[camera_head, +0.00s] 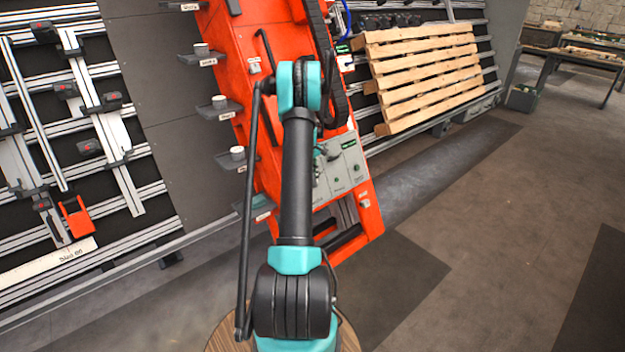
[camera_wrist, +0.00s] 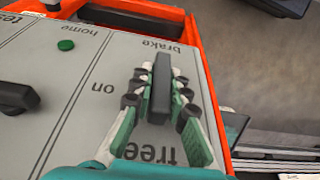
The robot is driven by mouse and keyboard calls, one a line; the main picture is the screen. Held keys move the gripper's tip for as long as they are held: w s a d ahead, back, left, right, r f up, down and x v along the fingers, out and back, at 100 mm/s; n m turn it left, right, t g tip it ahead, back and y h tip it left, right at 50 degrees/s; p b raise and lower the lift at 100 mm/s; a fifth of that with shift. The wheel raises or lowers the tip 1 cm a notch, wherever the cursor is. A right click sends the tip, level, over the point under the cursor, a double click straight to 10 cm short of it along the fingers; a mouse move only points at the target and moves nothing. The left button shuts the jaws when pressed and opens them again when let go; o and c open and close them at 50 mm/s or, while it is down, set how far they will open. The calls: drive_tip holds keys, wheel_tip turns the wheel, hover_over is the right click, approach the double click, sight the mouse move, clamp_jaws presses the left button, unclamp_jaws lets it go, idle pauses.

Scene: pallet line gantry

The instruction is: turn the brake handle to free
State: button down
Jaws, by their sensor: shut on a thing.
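The black bar-shaped brake handle (camera_wrist: 160,82) stands on the grey control panel (camera_wrist: 45,75). My gripper (camera_wrist: 157,95) has its green fingers on both sides of the handle and is shut on it. In the wrist view the lettering is upside down: "brake" lies above the handle, "on" to its left and "free" below. The bar runs up and down in the picture, its lower end toward "free". In the head view my arm covers much of the panel (camera_head: 345,177) and I cannot make out the handle.
A green button (camera_wrist: 66,45) and a black knob (camera_wrist: 16,98) sit left on the panel. The panel is on an orange gantry frame (camera_head: 236,50) with small shelves holding cups. A wooden pallet (camera_head: 425,75) leans on the rack behind.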

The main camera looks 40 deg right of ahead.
drive_tip(key=c, duration=1.5)
unclamp_jaws()
drive_tip(key=r, duration=0.4)
drive_tip(key=w+r, duration=0.1)
drive_tip(key=r, duration=0.3)
drive_tip(key=w+r, duration=0.1)
drive_tip(key=r, duration=0.2)
drive_tip(key=shift+r, duration=0.4)
